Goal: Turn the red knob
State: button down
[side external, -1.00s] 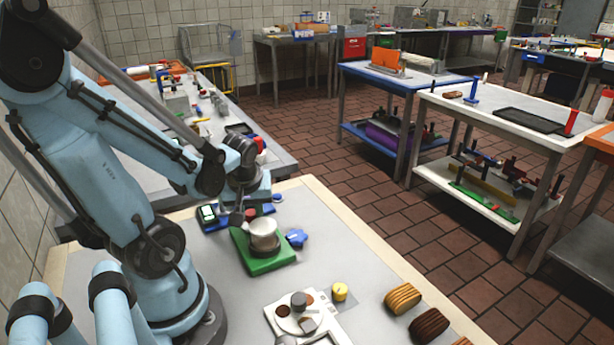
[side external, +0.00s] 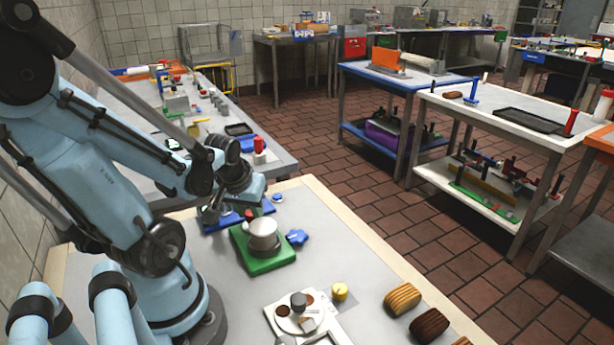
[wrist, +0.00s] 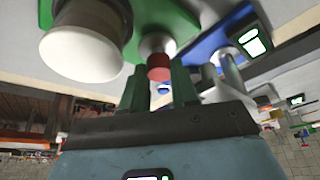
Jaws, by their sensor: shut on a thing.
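The red knob (wrist: 159,68) shows in the wrist view between the tips of the two dark green fingers of my gripper (wrist: 160,78). The cream pot (wrist: 82,52) stands on the green base (wrist: 181,18), close to the left finger.
In the side view the pot (side external: 264,232) and green base (side external: 266,262) stand close to my gripper. The blue board (side external: 207,226) lies behind, with a lit display (wrist: 255,40) in the wrist view.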

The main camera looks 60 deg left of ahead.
jog(key=c, duration=0.9)
grip_release()
jog(key=shift+o, duration=0.2)
jog(key=shift+n, duration=0.3)
jog(key=n+g, duration=0.1)
jog(key=n, duration=0.2)
jog(key=n+g+y, duration=0.1)
jog(key=n, duration=0.1)
jog(key=shift+w+d+n, duration=0.1)
jog(key=shift+n, duration=0.3)
jog(key=n+g, duration=0.1)
jog(key=n, duration=0.2)
jog(key=n+g, duration=0.1)
jog(key=n, duration=0.2)
jog(key=shift+w+g, duration=0.2)
jog(key=shift+g, duration=0.2)
jog(key=w+d+r+n, duration=0.1)
jog(key=r, duration=0.4)
jog(key=w+d+r+n, duration=0.1)
jog(key=d+r+n, duration=0.1)
jog(key=r, duration=0.4)
jog(key=shift+w+d+r+g+h, duration=0.2)
jog(key=shift+w+d+g+h, duration=0.05)
jog(key=shift+w+g+h, duration=0.15)
